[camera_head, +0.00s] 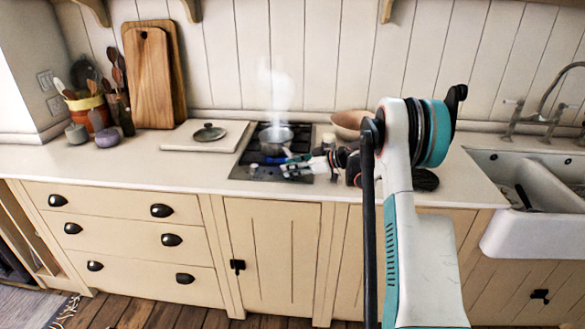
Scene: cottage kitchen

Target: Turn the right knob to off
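A dark hob (247,160) is set into the worktop at the middle of the view. A steel pan (276,140) stands on it, with pale steam rising above. My gripper (286,166) is over the right part of the hob's front strip, in front of the pan. It reaches in from the right, and its fingertips look close to the hob surface. It is too small in the picture to tell whether it is open or shut, or touching anything. The right knob cannot be made out; my gripper covers that area.
A white board (180,138) with a dark lid (208,132) lies left of the hob. A brown bowl (348,122) stands behind my arm. A sink (535,200) is at the right. Wooden boards (150,80) and a utensil pot (88,106) stand at the back left.

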